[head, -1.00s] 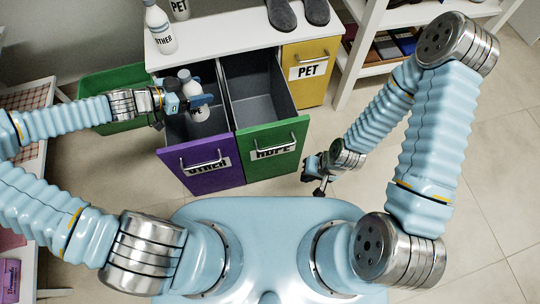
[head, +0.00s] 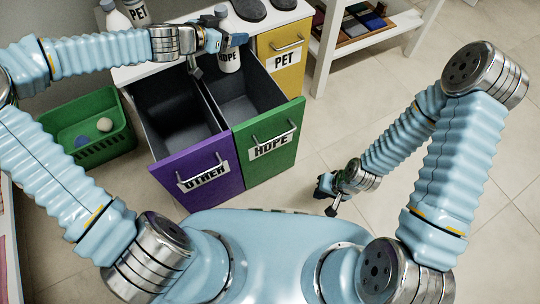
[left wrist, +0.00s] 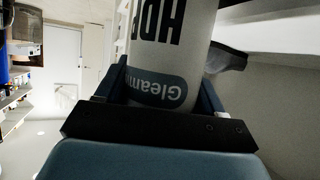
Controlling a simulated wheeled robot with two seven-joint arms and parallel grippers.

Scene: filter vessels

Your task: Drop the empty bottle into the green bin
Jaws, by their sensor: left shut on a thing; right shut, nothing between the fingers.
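The bottle, white with an HDPE label (head: 229,61), is upright in my left gripper (head: 226,42), near the back end of the open green bin (head: 274,153). In the left wrist view the white bottle (left wrist: 165,45) sits between the fingers, its blue label band upside down in the picture. The green bin is a pulled-out drawer with a green front and an HDPE label; its grey inside looks empty. The bottle's exact height above the bin is unclear. My right gripper (head: 326,188) is shut and empty, low to the right of the green bin.
The purple OTHER bin (head: 205,172) stands open to the left of the green one. The yellow PET bin (head: 284,62) is shut. Bottles (head: 116,20) stand on the white counter. A green basket (head: 97,152) with balls is on the floor at left.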

